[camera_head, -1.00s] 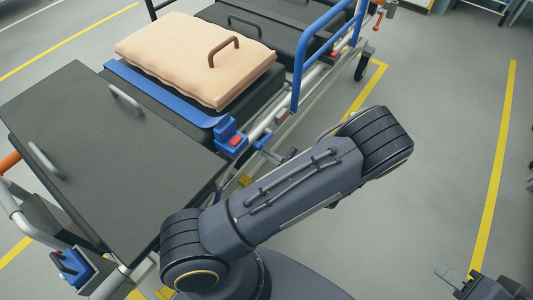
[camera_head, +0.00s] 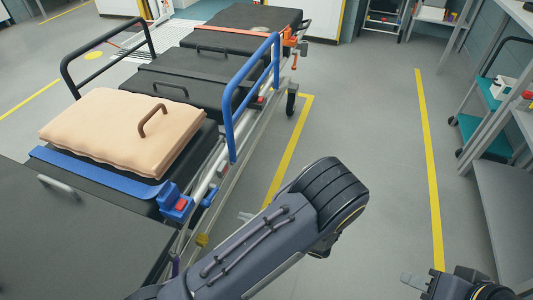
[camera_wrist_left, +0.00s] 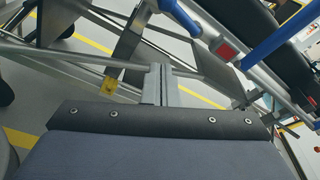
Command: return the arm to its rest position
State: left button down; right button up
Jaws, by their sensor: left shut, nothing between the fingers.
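My left arm (camera_head: 265,235) crosses the lower middle of the head view, with its elbow bent beside the stretcher. My left gripper (camera_head: 246,215) shows only as a small grey tip past the arm's left edge. In the left wrist view my left gripper (camera_wrist_left: 159,84) has its two grey fingers together, shut and empty, with the stretcher's metal frame beyond them. My right gripper (camera_head: 412,281) is at the bottom right of the head view, over the floor; its finger gap is too small to tell.
A black stretcher (camera_head: 165,75) with a beige pillow (camera_head: 110,132) and a blue side rail (camera_head: 232,110) stands to the left. A grey shelf (camera_head: 500,205) and a teal cart (camera_head: 480,140) stand at the right. The floor between, with yellow lines (camera_head: 428,160), is clear.

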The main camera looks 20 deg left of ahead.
pick_arm(q)
jog(key=s+a+r+n+t+h, duration=0.1)
jog(key=s+a+r+n+h, duration=0.1)
jog(key=s+r+n+h, duration=0.7)
jog(key=s+a+r+n+t+h, duration=0.2)
jog(key=s+r+n+h, duration=0.5)
jog(key=r+h, duration=0.4)
notch_tip(320, 180, up, 22)
jog(key=p, duration=2.2)
jog(key=shift+w+d, duration=0.15)
